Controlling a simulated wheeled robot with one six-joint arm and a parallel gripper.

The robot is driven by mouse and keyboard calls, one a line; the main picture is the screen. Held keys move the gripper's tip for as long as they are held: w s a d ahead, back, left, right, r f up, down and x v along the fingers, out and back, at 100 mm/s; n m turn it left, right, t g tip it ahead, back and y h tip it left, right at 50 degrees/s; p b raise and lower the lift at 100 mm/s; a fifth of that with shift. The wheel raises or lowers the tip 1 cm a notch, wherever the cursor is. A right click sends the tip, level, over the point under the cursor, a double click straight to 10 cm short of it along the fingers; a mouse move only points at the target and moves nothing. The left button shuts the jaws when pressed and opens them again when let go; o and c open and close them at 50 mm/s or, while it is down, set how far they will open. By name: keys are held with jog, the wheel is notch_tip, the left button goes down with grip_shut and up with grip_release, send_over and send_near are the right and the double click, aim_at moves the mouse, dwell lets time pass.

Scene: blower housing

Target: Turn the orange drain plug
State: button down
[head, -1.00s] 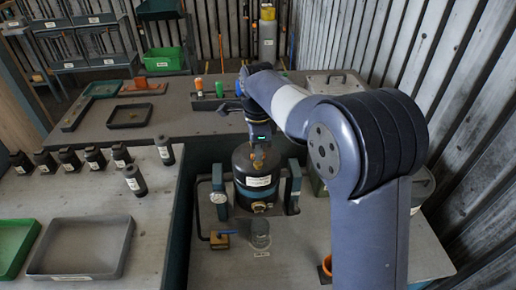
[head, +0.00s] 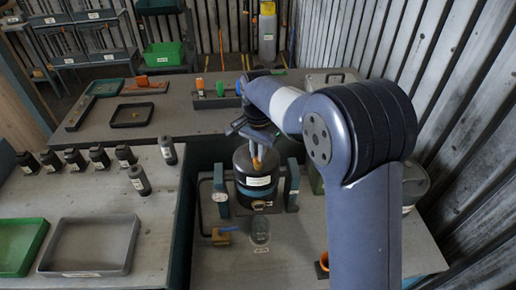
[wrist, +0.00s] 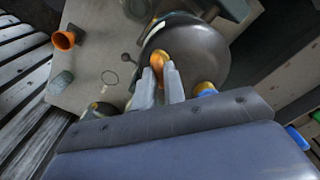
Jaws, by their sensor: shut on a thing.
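The orange drain plug (wrist: 159,59) sits on top of the dark, rounded blower housing (wrist: 198,55) in the wrist view. My gripper (wrist: 163,70) has its two pale fingers on either side of the plug and is shut on it. In the head view the dark housing (head: 257,190) stands upright with a white label and a teal band. There the plug (head: 256,163) is a small orange spot just below my gripper (head: 257,157). The fingers hide part of the plug, and I cannot tell how far it is turned.
A gauge post (head: 220,190) and another post (head: 292,185) flank the housing. An orange funnel (wrist: 63,40) is at the bench side. Black canisters (head: 138,180) and trays are left.

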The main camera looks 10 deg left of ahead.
jog(key=n+p, duration=0.1)
jog(key=n, duration=0.4)
jog(key=shift+r+n, duration=0.1)
jog(key=shift+n, duration=0.2)
jog(key=n, duration=0.5)
jog(key=shift+n+p, duration=0.3)
jog(key=shift+p, duration=0.05)
jog(key=n, duration=1.1)
jog(key=shift+p, duration=0.3)
jog(key=c, duration=1.5)
grip_release()
notch_tip(320, 180, up, 11)
jog(key=shift+f+b, duration=0.15)
jog(key=shift+b, duration=0.5)
